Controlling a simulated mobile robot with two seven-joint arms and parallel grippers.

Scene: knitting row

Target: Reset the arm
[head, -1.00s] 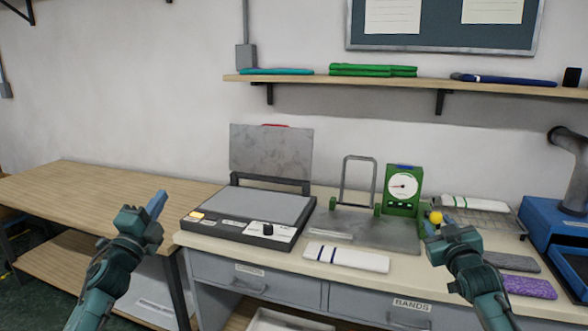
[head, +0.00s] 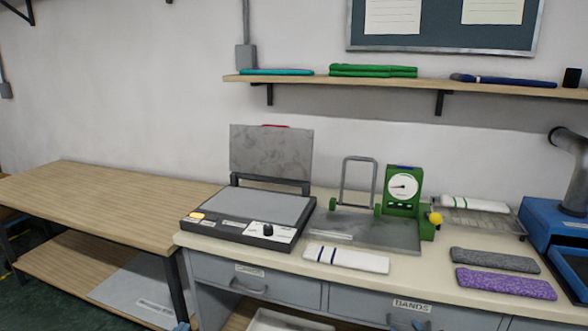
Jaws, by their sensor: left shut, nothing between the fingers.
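Only the blue tip of my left gripper (head: 182,327) shows, at the bottom edge of the head view, in front of the bench's left end. It is shut with nothing in it. A small bluish bit at the bottom edge, below the BANDS drawer label, seems to be the tip of my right gripper (head: 420,326); its jaws cannot be made out. The rest of both arms is out of the picture. Neither gripper touches anything that I can see.
On the bench stand a press with its lid up (head: 250,210), a green dial gauge (head: 402,195) and a blue machine (head: 555,235). A white striped band (head: 346,259), a grey band (head: 494,260) and a purple band (head: 505,283) lie in front. The wooden table (head: 100,205) is bare.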

